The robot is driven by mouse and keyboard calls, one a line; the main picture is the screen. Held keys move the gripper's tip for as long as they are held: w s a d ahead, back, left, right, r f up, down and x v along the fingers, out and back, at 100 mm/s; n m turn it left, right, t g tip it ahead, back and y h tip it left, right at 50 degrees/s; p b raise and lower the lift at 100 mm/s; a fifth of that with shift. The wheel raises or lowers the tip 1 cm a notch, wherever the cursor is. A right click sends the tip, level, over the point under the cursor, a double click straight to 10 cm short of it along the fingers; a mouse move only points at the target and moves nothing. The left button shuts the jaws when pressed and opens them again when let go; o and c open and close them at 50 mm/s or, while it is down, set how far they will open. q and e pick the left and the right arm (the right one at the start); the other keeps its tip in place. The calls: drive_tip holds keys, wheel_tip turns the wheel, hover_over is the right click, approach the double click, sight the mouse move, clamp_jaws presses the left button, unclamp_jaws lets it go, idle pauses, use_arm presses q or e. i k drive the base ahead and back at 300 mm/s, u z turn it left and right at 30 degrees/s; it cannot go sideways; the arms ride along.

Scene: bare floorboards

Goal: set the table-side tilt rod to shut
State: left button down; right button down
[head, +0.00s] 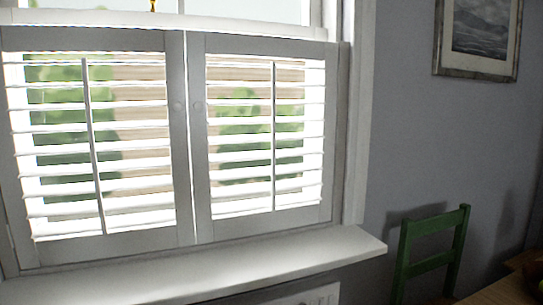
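A white plantation shutter with two panels covers the lower window in the head view. The right panel (200,150) is on the side nearer the table (500,290), so its thin upright tilt rod (273,135) is the table-side one. The slats around this rod are open, with greenery and a brown surface outside showing through the gaps. The left panel (182,150) has its own tilt rod (93,145), slightly slanted in the picture, and its slats are open too. Neither of my grippers is in view.
A white sill (230,265) juts out below the shutters. A green chair (432,255) stands at the lower right by the wooden table's edge. A framed picture (478,38) hangs on the grey wall. The space in front of the shutters looks clear.

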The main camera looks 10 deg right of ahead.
sight(243, 219)
drive_tip(key=z, duration=0.7)
drive_tip(key=i, duration=0.95)
drive_tip(key=u, duration=0.65)
drive_tip(key=k, duration=0.5)
